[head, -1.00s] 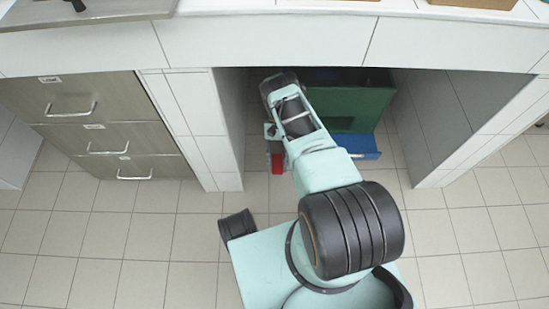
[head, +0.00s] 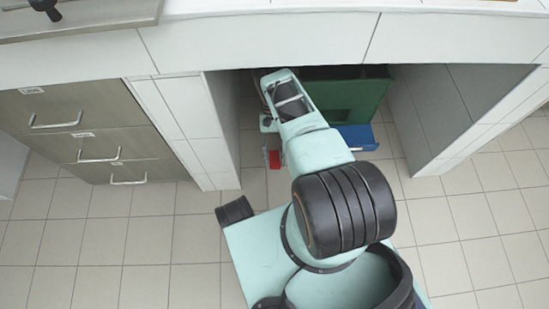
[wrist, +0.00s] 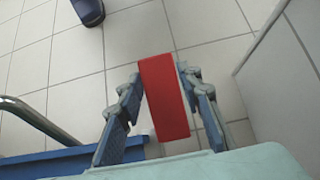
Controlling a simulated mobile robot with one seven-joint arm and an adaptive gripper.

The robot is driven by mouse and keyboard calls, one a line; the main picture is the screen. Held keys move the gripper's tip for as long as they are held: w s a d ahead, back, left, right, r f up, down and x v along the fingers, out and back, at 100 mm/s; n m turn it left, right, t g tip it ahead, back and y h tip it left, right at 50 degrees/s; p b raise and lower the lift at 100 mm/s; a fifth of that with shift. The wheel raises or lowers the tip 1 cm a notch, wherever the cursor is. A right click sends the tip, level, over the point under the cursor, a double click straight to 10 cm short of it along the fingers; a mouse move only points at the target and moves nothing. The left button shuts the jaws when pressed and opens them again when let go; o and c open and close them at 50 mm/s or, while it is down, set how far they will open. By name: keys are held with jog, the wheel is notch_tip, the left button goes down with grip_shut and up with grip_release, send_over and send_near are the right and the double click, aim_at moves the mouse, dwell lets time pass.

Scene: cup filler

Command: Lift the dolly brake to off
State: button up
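The dolly brake, a red block-shaped pedal (wrist: 165,98), shows in the middle of the wrist view, and its red also shows beside my arm in the head view (head: 273,159). The blue dolly (head: 357,137) is under the counter, and its blue edge shows at the lower left of the wrist view (wrist: 45,167). My gripper (wrist: 160,75) has one finger on each side of the red pedal. The fingers look spread, with the pedal between them. Any contact at the tips is unclear. In the head view my arm hides the fingers.
A green bin-like box (head: 345,98) stands on the dolly in the bay. White tiled side walls (head: 178,130) bound the bay left and right. A metal tube (wrist: 35,118) curves at the wrist view's left. Grey drawers (head: 85,135) stand left. Open tiled floor lies in front.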

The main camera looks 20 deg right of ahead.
jog(key=o, duration=0.4)
jog(key=shift+c, duration=0.2)
jog(key=v, duration=0.7)
jog(key=shift+w+d+r, duration=0.1)
jog(key=shift+w+r, duration=0.1)
jog(key=shift+r, duration=0.1)
